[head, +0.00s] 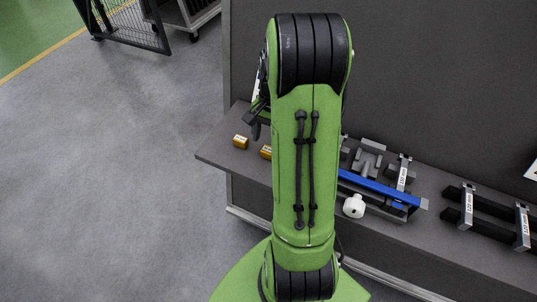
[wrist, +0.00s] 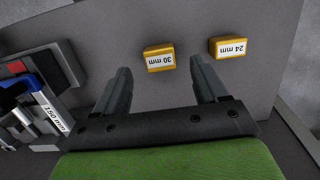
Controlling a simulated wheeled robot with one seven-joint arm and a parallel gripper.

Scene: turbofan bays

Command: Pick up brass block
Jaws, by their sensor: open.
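Two small brass-coloured blocks with white labels lie apart on the grey bench top. The 30 mm block (wrist: 159,60) lies between the lines of my fingers, just beyond the fingertips in the wrist view. The 24 mm block (wrist: 228,48) lies to its right, outside the right finger. In the head view, the 24 mm block (head: 240,142) is near the bench's left end and the 30 mm block (head: 266,153) is partly hidden behind my arm. My gripper (wrist: 161,70) is open and empty. In the head view it is mostly hidden by my arm.
The grey bench (head: 219,156) has a dark back panel. Right of my arm are a blue-beamed measuring tool (head: 375,188), a white round piece (head: 354,206) and black bars with labelled brackets (head: 490,209).

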